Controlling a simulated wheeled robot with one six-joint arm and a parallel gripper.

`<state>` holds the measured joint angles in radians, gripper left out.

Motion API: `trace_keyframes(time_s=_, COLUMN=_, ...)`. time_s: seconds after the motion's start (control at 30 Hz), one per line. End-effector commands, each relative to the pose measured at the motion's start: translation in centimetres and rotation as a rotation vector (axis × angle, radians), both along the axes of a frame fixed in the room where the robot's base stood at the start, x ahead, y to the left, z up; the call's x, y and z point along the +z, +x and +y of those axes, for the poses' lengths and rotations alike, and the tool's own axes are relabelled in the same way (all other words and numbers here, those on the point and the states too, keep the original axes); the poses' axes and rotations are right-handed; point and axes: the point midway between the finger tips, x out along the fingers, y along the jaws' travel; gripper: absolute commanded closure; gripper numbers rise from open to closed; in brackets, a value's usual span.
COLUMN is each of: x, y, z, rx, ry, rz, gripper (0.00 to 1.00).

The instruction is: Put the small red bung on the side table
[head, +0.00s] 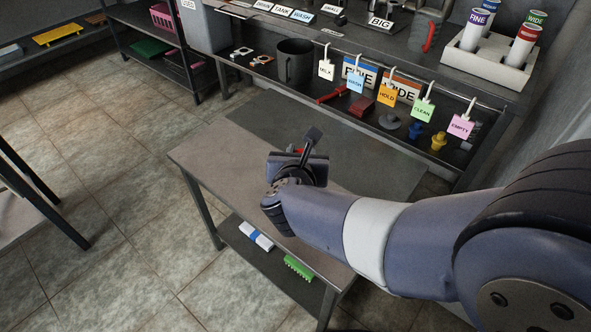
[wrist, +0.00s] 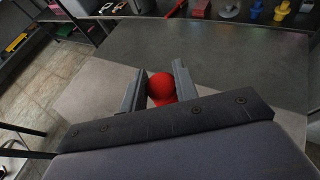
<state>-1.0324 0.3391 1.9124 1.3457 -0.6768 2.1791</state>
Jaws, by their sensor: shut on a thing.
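The small red bung (wrist: 161,86) is between the two fingers of my gripper (wrist: 157,88), which is shut on it. In the head view only a sliver of red shows at my gripper (head: 304,150), and the rest is hidden behind the fingers and wrist. My gripper is over the side table (head: 215,157), a grey table with a darker panel on its far right part. The table top also shows in the wrist view (wrist: 85,92). I cannot tell whether the bung touches the table.
A white and blue item (head: 256,235) and a green brush (head: 298,267) lie on the table's lower shelf. The table's left part is clear.

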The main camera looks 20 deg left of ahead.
Motion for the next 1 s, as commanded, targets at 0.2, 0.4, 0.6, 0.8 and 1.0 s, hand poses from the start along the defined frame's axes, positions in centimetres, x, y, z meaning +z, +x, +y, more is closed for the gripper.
trace_keyframes(time_s=0.2, x=-4.1, y=-0.1, z=-0.2, rx=-0.007, ry=-0.006, rz=0.001, gripper=0.93)
trace_keyframes(time_s=0.4, x=-6.5, y=-0.1, z=-0.1, rx=-0.006, ry=-0.002, rz=0.0, gripper=0.93)
trace_keyframes(time_s=0.6, x=-8.4, y=-0.1, z=-0.1, rx=-0.005, ry=-0.004, rz=0.001, gripper=0.93)
trace_keyframes(time_s=0.8, x=-10.5, y=-0.1, z=-0.1, rx=-0.005, ry=-0.001, rz=0.001, gripper=0.93)
trace_keyframes(time_s=1.0, x=-10.3, y=-0.1, z=-0.1, rx=-0.006, ry=0.001, rz=0.0, gripper=0.93)
